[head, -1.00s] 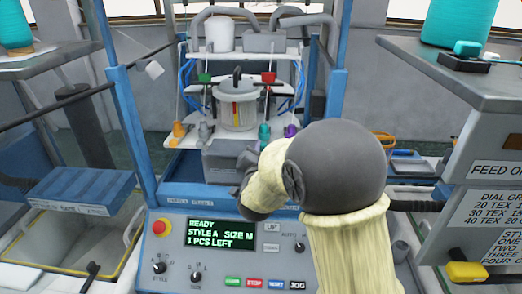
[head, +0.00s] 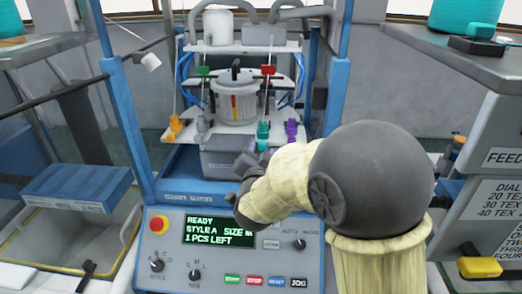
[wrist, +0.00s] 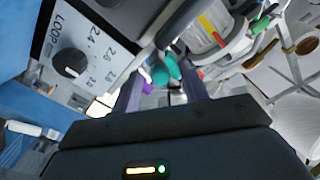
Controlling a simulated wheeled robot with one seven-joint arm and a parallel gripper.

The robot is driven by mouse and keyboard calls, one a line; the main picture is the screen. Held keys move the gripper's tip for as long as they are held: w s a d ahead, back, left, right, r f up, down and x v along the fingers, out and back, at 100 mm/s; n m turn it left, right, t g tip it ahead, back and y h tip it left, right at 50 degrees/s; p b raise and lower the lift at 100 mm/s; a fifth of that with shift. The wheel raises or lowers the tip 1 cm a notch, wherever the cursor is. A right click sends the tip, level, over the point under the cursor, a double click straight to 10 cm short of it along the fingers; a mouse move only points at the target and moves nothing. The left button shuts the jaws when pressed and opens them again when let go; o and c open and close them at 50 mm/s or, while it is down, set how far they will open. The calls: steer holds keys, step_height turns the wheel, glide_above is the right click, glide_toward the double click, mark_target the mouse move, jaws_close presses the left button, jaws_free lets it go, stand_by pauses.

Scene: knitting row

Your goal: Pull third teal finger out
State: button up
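The teal finger (head: 263,137) is third in the row on the front of the knitting machine, between a grey one and a purple one. In the head view my gripper (head: 246,165) is just below and in front of it. In the wrist view the teal finger (wrist: 165,70) shows near the far ends of my gripper's two fingers (wrist: 163,85). The fingers are apart with a gap between them. I see no grip on the teal piece; whether a finger touches it I cannot tell.
Neighbours are the orange finger (head: 174,128), the grey finger (head: 204,131) and the purple finger (head: 291,131). The control panel (head: 170,235) stands below my gripper. Blue frame posts (head: 125,125) flank the machine. A grey cabinet (head: 490,110) is at the right.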

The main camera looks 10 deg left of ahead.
steer(key=shift+w, duration=0.2)
steer(key=s+b, duration=0.4)
steer(key=s, duration=1.3)
steer(key=shift+s+d, duration=0.25)
steer(key=shift+d, duration=0.2)
steer(key=shift+w, duration=0.15)
